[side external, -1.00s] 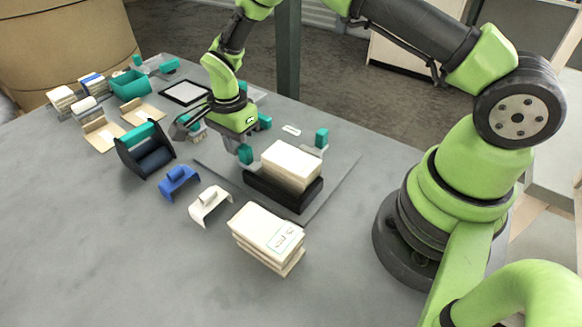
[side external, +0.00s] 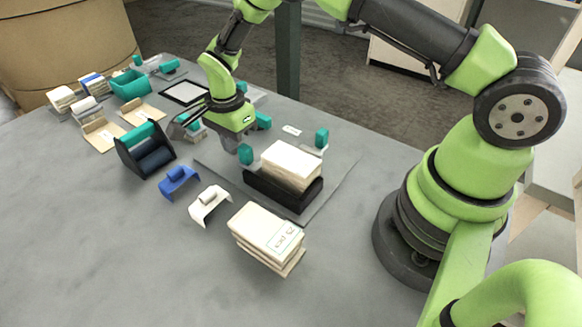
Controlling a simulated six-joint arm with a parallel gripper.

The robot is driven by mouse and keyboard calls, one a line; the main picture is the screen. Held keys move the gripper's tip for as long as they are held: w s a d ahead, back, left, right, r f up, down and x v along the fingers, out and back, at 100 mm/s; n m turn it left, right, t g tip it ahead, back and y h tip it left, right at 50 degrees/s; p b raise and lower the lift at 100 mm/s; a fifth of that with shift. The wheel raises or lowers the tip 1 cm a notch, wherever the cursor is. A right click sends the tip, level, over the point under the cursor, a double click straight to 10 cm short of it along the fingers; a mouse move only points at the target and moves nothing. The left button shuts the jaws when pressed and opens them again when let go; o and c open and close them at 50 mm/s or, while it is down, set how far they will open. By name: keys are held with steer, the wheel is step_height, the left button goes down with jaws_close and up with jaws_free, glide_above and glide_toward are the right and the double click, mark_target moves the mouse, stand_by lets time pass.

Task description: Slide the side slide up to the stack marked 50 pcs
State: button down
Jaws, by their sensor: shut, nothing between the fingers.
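A cream paper stack (side external: 291,160) sits in a black tray (side external: 270,190) on a grey base plate (side external: 325,190). Teal blocks stand around the tray: one at the back right (side external: 321,138), one at the left (side external: 245,154), and one partly behind my gripper (side external: 263,121). I cannot tell surely which is the side slide. A small white label (side external: 291,130) lies behind the tray, too small to read. The front stack (side external: 268,235) bears a label that seems to read 25 pcs.
A white bracket (side external: 209,204), a blue bracket (side external: 179,181) and a black holder with a teal bar (side external: 145,150) stand left of the plate. Brown boards, a teal bin (side external: 130,85) and small stacks are farther back. The front left table is clear.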

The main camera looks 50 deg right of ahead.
steer(key=shift+w+r, duration=0.1)
steer(key=shift+w, duration=0.15)
steer(key=shift+r, duration=2.95)
steer(key=s+r+n+t, duration=0.1)
steer(key=s+r+n, duration=0.15)
steer(key=r, duration=0.35)
steer(key=s+d+r+n+t+y, duration=0.1)
steer(key=s+r+n, duration=0.15)
steer(key=r, duration=0.35)
steer(key=s+r+n+t, duration=0.1)
steer(key=s+r, duration=0.3)
steer(key=r, duration=0.2)
steer(key=s+r+n+t, duration=0.2)
steer(key=s+n, duration=0.2)
steer(key=s, duration=0.4)
steer(key=s+r+n+t+y, duration=0.1)
steer(key=s+n, duration=0.3)
steer(key=s, duration=0.4)
steer(key=shift+d+r+t, duration=0.3)
steer(key=shift+r+t, duration=0.25)
steer(key=shift+t, duration=0.05)
